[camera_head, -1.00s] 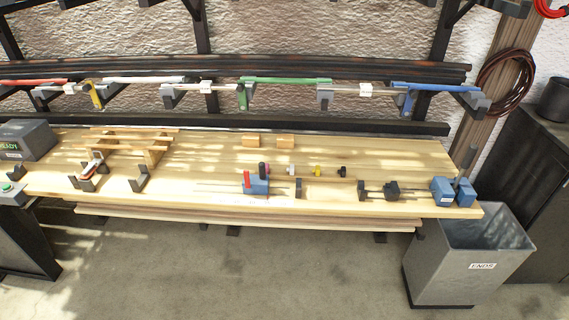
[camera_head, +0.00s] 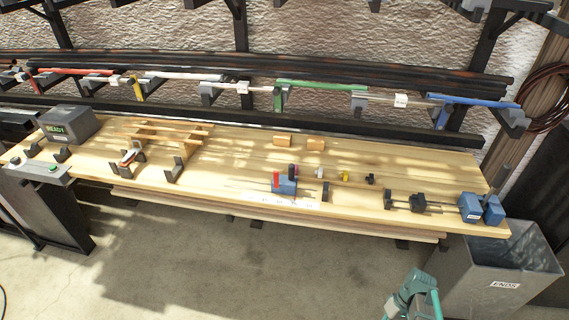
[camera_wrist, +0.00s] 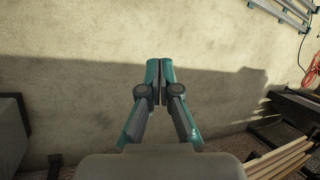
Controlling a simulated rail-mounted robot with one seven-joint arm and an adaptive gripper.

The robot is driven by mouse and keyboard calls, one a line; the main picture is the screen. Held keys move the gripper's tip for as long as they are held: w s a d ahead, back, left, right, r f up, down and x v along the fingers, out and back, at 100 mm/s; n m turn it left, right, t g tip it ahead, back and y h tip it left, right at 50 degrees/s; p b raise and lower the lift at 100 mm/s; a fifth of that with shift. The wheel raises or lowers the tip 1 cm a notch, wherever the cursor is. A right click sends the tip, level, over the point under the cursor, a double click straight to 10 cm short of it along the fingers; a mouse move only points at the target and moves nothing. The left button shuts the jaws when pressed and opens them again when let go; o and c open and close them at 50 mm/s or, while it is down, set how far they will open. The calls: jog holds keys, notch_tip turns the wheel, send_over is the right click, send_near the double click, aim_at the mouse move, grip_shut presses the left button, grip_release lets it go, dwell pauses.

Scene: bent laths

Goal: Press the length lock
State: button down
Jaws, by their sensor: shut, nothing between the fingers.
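A blue fixture (camera_head: 285,187) with a red upright knob (camera_head: 276,179) and a dark upright knob (camera_head: 293,170) stands on the workbench (camera_head: 240,172), beside a white scale strip (camera_head: 283,201). I cannot tell which part is the length lock. A teal part of my arm shows at the bottom right of the head view, in front of the bench and apart from it. My gripper (camera_wrist: 160,66) shows in the wrist view, its fingers together with nothing between them, over the bare concrete floor. The blue fixture is not seen in the wrist view.
A grey bin marked ENDS (camera_head: 505,262) stands at the bench's right end. Blue blocks (camera_head: 482,209) sit at that end. A grey box marked READY (camera_head: 68,125) and a wooden rack (camera_head: 165,140) stand to the left. Coloured laths hang behind. Floor in front is clear.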

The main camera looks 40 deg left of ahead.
jog(key=w+a+r+n+y+p, duration=0.15)
jog(key=w+a+r+n, duration=0.25)
jog(key=a+r, duration=0.5)
jog(key=w+a+r+n+p, duration=0.25)
jog(key=w+a+r, duration=0.25)
jog(key=a+r, duration=0.5)
jog(key=w+a+r+n+p, duration=0.1)
jog(key=w+a+r+n, duration=0.4)
jog(key=r, duration=0.7)
jog(key=a+r+n+p, duration=0.1)
jog(key=a+r, duration=0.3)
jog(key=a, duration=0.4)
jog(key=w+a+r+n+g+h+p, duration=0.1)
jog(key=a+r+n, duration=0.1)
jog(key=a+r, duration=0.3)
jog(key=a+r+n+g+p, duration=0.1)
jog(key=a+r, duration=0.3)
jog(key=a, duration=0.7)
jog(key=shift+w+a+r, duration=0.25)
jog(key=shift+w+r, duration=0.05)
jog(key=shift+w, duration=0.05)
jog(key=shift+n, duration=0.25)
jog(key=shift+f, duration=0.1)
